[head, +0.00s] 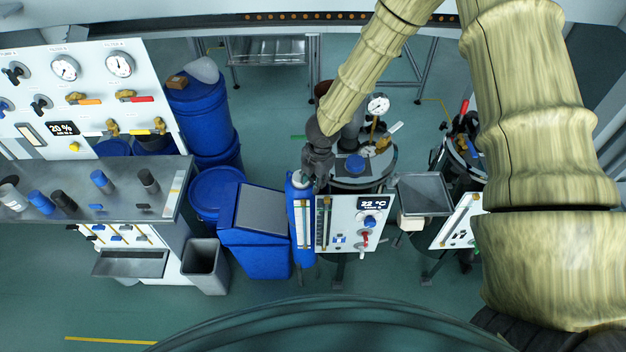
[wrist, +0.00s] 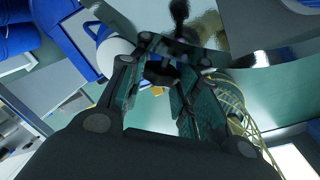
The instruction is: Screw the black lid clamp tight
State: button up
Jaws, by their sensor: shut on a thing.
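The black lid clamp (wrist: 162,73) shows between my fingertips in the wrist view, partly covered by them. My gripper (wrist: 158,82) is shut on it, with one finger on each side. In the head view my gripper (head: 316,172) points down at the left rim of the round steel vessel lid (head: 372,182). There the clamp is hidden behind my gripper. I cannot tell how far it is screwed down.
The lid carries a pressure gauge (head: 378,104) and a blue cap (head: 355,164). A blue cylinder (head: 301,225) stands close left of the vessel, beside a panel reading 22 °C (head: 373,204). A steel tray (head: 424,194) is to the right. Blue drums (head: 203,115) stand further left.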

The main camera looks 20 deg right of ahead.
jog(key=shift+w+f+t+b, duration=0.15)
jog(key=shift+f+t+b, duration=0.2)
jog(key=shift+b, duration=1.75)
jog(key=b, duration=0.5)
jog(key=t+y+b, duration=0.1)
jog(key=b, duration=0.4)
jog(key=shift+w+r+t, duration=0.1)
jog(key=shift+r+t, duration=0.1)
jog(key=shift+t, duration=0.05)
jog(key=t+y+b, duration=0.1)
jog(key=b, duration=0.9)
jog(key=t+y+b, duration=0.1)
jog(key=t+b, duration=0.1)
jog(key=b, duration=0.8)
jog(key=shift+s+d, duration=0.2)
jog(key=shift+s, duration=0.1)
jog(key=t+b, duration=0.1)
jog(key=b, duration=0.4)
jog(key=shift+s+f+y+b, duration=0.1)
jog(key=shift+s+y+b, duration=0.05)
jog(key=shift+y+b, duration=0.2)
jog(key=shift+s+t+b, duration=0.15)
jog(key=shift+t+b, duration=0.25)
jog(key=shift+b, duration=0.15)
jog(key=shift+s+a+f+t+y, duration=0.15)
jog(key=shift+f+t+y, duration=0.05)
jog(key=shift+t+y, duration=0.25)
